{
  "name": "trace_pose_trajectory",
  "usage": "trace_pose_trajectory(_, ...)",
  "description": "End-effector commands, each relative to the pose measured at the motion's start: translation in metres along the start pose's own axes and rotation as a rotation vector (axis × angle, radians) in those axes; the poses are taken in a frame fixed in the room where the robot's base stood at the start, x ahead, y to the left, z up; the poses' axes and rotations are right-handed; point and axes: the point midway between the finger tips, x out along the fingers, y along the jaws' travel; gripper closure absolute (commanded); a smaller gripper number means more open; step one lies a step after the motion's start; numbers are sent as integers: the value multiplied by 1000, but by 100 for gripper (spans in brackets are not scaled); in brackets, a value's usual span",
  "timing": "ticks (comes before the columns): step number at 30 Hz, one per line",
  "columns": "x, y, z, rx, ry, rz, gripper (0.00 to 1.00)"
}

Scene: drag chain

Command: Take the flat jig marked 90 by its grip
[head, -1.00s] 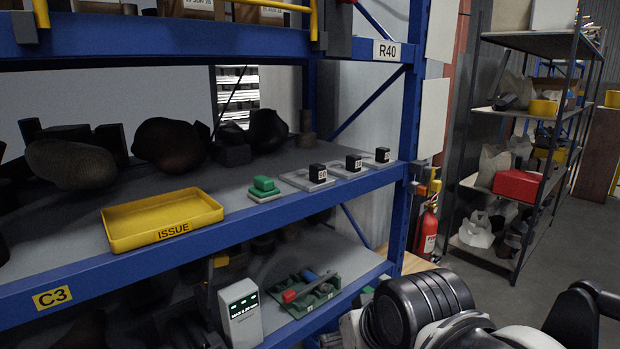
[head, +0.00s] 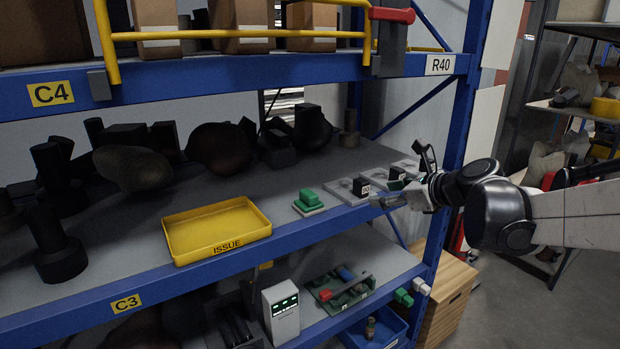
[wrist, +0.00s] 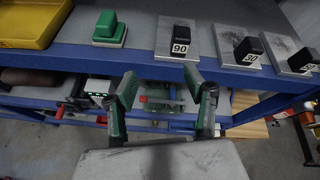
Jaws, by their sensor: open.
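Three flat grey jigs with black block grips stand in a row on the middle shelf. The wrist view shows the nearest-left one, the flat jig marked 90 (wrist: 177,39), clearly; it is also in the head view (head: 341,190). In the head view my gripper (head: 405,182) partly covers the other jigs.
A green block on a plate (head: 308,201) and a yellow ISSUE tray (head: 215,228) are left of the jigs. The blue shelf edge (wrist: 140,62) lies between my fingers and the jigs. A blue upright (head: 462,120) is to the right; dark objects fill the back left.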

Motion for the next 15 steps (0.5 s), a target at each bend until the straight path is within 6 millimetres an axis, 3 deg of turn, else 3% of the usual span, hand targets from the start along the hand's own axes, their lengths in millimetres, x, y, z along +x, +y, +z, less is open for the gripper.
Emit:
trace_pose_trajectory(1,1,-14,6,76,-21,-8,52)
trace_pose_trajectory(6,6,-34,11,241,-69,-15,52)
trace_pose_trajectory(11,18,-37,13,271,-77,-13,52)
trace_pose_trajectory(15,40,-37,14,267,-77,-12,52)
